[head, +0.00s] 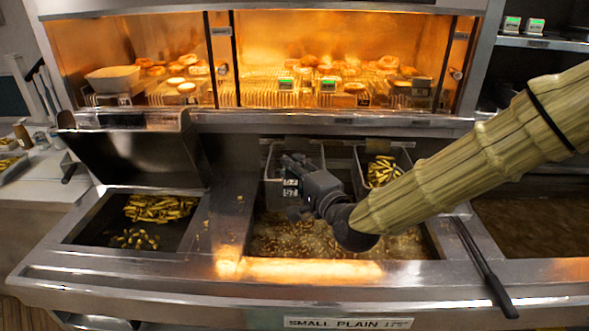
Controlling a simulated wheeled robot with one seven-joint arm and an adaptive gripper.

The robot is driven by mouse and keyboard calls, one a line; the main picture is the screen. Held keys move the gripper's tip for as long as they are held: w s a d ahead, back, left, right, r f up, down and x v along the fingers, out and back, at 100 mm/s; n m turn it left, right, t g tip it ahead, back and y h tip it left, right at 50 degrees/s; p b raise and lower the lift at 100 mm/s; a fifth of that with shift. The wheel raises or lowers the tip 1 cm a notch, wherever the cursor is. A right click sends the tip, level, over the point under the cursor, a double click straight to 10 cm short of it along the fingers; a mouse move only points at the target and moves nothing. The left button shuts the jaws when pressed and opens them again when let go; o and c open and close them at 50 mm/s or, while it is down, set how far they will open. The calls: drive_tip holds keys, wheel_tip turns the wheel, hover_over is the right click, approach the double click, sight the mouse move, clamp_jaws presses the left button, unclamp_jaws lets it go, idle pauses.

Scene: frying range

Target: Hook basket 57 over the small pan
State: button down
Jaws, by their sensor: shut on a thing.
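The small pan (410,246) is the middle fryer well, with bubbling brown oil, above a front label reading "SMALL PLAIN". My gripper (291,188) is over the pan's left half, at the front of an empty-looking wire basket (278,157) at the pan's back. It is shut at a small tag plate on that basket's front; the exact grip is hidden by the gripper body. A second basket (364,160) with golden fries stands at the back right of the pan, partly behind my arm. I cannot read the number 57 on either basket.
A left well (75,232) holds fries, with a dark raised lid (150,155) behind it. A black-handled tool (490,275) lies across the divider right of the pan. A right well (535,222) holds dark oil. A lit warming cabinet (330,110) with food stands behind.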

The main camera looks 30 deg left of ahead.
drive_tip(key=c, duration=1.2)
unclamp_jaws()
drive_tip(key=shift+f, duration=0.1)
drive_tip(key=shift+d, duration=0.1)
drive_tip(key=v, duration=1.1)
drive_tip(key=shift+s+d, duration=0.2)
drive_tip(key=shift+d, duration=0.15)
